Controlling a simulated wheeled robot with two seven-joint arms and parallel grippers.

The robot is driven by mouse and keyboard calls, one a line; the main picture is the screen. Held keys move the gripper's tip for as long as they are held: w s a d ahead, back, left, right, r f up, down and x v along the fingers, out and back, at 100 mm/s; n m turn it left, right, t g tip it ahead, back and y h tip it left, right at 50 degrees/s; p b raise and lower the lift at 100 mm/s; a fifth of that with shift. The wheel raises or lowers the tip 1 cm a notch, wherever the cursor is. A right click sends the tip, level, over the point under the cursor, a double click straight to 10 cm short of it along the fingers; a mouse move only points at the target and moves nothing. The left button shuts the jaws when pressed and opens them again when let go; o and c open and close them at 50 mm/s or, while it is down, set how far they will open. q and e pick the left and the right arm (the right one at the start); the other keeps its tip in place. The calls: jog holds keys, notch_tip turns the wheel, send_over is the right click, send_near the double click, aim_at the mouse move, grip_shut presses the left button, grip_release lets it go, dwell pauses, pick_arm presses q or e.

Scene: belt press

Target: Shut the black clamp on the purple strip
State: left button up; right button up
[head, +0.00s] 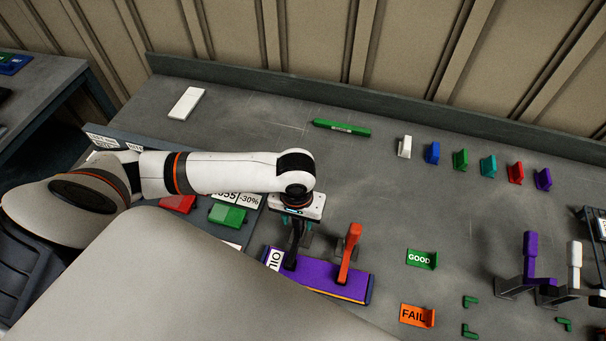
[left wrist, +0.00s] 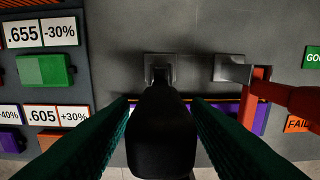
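In the left wrist view the black clamp's handle (left wrist: 160,130) rises toward the camera and hides part of the strip (left wrist: 225,106). My left gripper (head: 296,218) is above the black clamp. Its green fingers (left wrist: 160,104) are apart on either side of the handle, with no clear contact. My right gripper is not in view.
The orange clamp's arm (left wrist: 300,101) is close on the right. A green GOOD holder (head: 421,259) and an orange FAIL holder (head: 416,315) lie to the right. Purple (head: 531,258) and white (head: 573,265) clamps stand farther right. The table's middle is clear.

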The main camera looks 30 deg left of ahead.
pick_arm(q)
jog(key=shift+r, duration=3.5)
